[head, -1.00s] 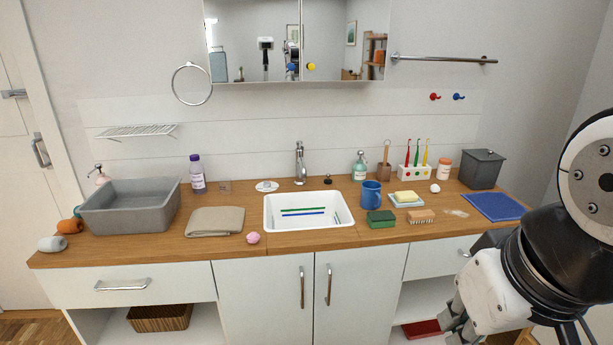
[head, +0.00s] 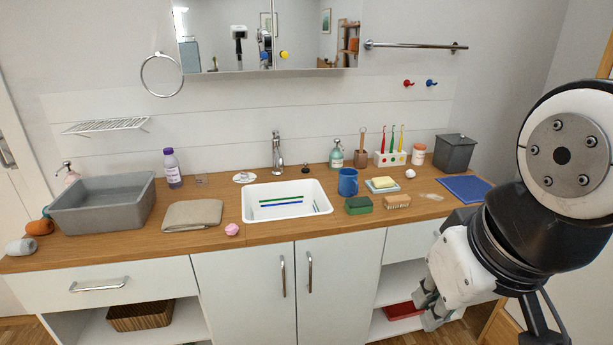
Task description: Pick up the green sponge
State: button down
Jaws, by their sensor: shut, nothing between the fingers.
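The green sponge (head: 358,205) lies on the wooden counter (head: 300,234) right of the white sink, near the front edge. It is a dark green block, in front of the blue mug and left of a wooden brush. My gripper (head: 428,314) hangs low at the right, in front of the cabinet and below the counter top. It is to the right of the sponge and well apart from it. Its fingers are shut and hold nothing.
A blue mug (head: 348,182), a wooden brush (head: 397,202) and a soap dish with yellow soap (head: 382,183) stand close to the sponge. The white sink (head: 257,214) is to its left. A blue cloth (head: 464,189) lies at the right.

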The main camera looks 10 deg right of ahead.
aim_at(359, 205)
jog(key=i+l, duration=0.45)
jog(key=i, duration=0.15)
jog(key=i+l, duration=0.5)
jog(key=i+j+u, duration=0.05)
jog(key=i, duration=0.05)
